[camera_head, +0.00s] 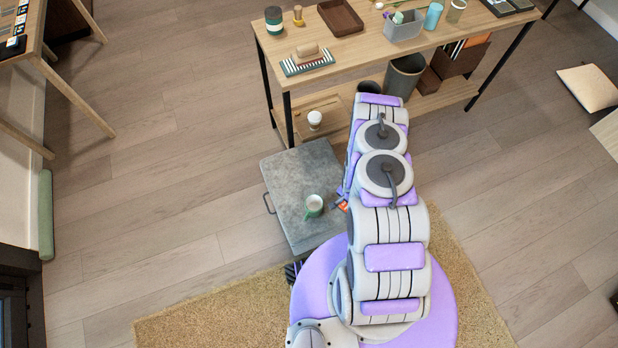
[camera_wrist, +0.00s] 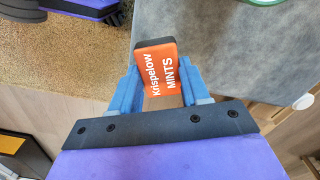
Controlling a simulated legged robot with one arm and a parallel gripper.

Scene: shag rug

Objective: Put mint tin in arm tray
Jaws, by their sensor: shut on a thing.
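The mint tin (camera_wrist: 157,66) is a small orange box with white lettering and dark edges. My gripper (camera_wrist: 159,78) is shut on it, with blue fingers on either side. In the head view the tin is a small orange patch (camera_head: 342,207) beside my arm, at the right edge of a grey tray-like surface (camera_head: 290,180). I take this to be the arm tray; it also shows in the wrist view (camera_wrist: 240,60), to the right of the tin. The tin's height relative to it is hard to tell. My arm hides most of the gripper in the head view.
A wooden table (camera_head: 350,50) with several items is behind, with a shelf holding a bin (camera_head: 404,75). A shag rug (camera_head: 215,310) lies in front.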

